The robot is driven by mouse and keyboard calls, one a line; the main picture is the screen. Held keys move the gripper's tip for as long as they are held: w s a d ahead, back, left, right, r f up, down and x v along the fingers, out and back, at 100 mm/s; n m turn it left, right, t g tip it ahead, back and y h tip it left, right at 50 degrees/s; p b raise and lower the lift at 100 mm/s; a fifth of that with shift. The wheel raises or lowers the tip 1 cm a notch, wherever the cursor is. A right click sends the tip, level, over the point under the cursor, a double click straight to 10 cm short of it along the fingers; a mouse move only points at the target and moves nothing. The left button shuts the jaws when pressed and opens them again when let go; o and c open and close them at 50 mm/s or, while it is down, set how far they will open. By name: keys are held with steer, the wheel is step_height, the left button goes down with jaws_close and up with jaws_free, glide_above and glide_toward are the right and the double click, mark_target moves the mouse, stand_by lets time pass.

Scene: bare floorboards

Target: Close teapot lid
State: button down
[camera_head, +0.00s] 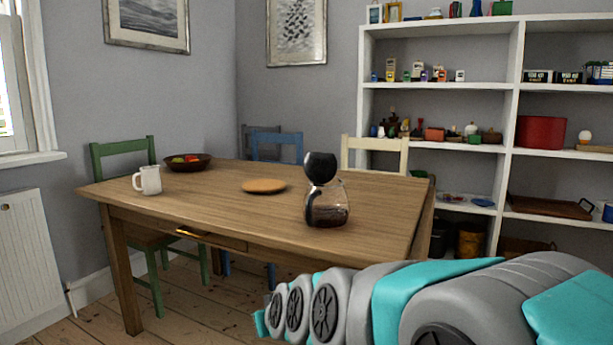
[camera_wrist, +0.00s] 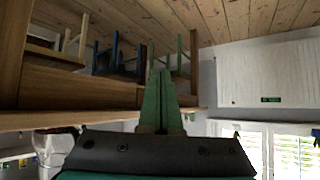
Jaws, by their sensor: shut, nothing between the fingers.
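The teapot (camera_head: 328,206) is a glass pot with dark contents, standing upright near the front right edge of the wooden table. Its round black lid (camera_head: 320,167) stands up above the rim, open. A dark handle shows at the pot's left side. My gripper (camera_wrist: 160,75) is shut and empty in the wrist view, its green fingers together. In the head view my arm reaches in from the lower right, its end (camera_head: 260,322) below and left of the teapot, lower than the tabletop in the picture. The teapot is not visible in the wrist view.
The wooden table (camera_head: 220,200) also holds a white jug (camera_head: 150,181), a fruit bowl (camera_head: 187,164) and a round wooden board (camera_head: 264,186). A green chair (camera_head: 124,147) stands at the left. White shelves (camera_head: 440,87) fill the right. Open tabletop lies left of the teapot.

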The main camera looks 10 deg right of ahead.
mark_target(311, 167)
steer(key=w+a+r+m+t+h+b, duration=0.1)
steer(key=w+a+r+t+h+b, duration=0.15)
steer(key=w+r+t, duration=0.85)
steer(key=d+r+m+h+b, duration=0.4)
steer(key=d+r+m+h, duration=0.45)
steer(key=h, duration=0.65)
steer(key=shift+m+g+h, duration=0.35)
steer(key=shift+m+g, duration=0.1)
steer(key=shift+g, duration=0.05)
steer(key=shift+w+f+b+x, duration=0.15)
steer(key=shift+w+f+x, duration=0.15)
steer(key=shift+x, duration=1.85)
steer(key=shift+w+f+b+x, duration=0.1)
steer(key=shift+w+f+x, duration=0.25)
steer(key=shift+x, duration=1.8)
steer(key=shift+w+f+b+x, duration=0.15)
steer(key=shift+f+x, duration=0.25)
steer(key=shift+x, duration=1.8)
steer(key=shift+d, duration=0.15)
